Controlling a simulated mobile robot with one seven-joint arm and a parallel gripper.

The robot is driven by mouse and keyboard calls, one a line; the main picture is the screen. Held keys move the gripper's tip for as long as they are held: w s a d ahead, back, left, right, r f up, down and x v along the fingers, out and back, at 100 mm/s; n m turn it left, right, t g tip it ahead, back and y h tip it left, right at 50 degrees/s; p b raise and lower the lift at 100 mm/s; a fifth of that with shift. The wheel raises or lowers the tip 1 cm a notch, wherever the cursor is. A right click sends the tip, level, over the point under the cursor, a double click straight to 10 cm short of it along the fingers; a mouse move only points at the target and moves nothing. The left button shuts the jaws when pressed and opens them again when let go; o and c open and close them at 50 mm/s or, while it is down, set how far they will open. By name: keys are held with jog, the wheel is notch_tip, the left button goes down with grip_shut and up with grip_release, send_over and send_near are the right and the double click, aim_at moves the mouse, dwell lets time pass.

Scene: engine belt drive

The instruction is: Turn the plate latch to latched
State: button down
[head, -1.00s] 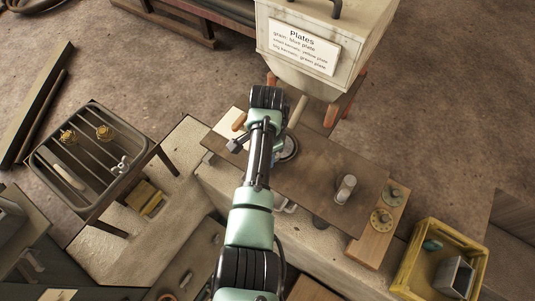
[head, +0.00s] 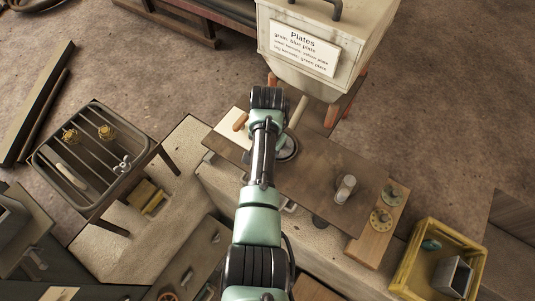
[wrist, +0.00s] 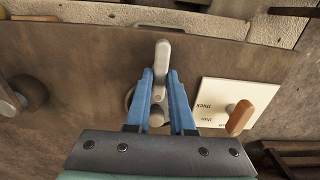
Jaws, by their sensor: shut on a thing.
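A pale grey lever (wrist: 162,58), which looks like the plate latch, stands on the brown plate (wrist: 95,75) in the wrist view. My gripper (wrist: 161,74) has its blue fingers on both sides of the lever, shut on it. The lever points up the picture, away from my wrist. A rounded knob shows between the finger bases, with part of a dark ring beside it.
A white card (wrist: 210,92) marked thick and thin bears an orange handle (wrist: 240,118), close right of my fingers. A metal cylinder (head: 345,188) stands on the brown plate. A white bin labelled Plates (head: 305,50) stands beyond. A yellow crate (head: 410,262) is at the right.

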jog(key=shift+w+r, duration=0.1)
jog(key=c, duration=0.8)
grip_release()
notch_tip(320, 180, up, 13)
jog(key=shift+f+b, duration=0.1)
jog(key=shift+b, duration=0.5)
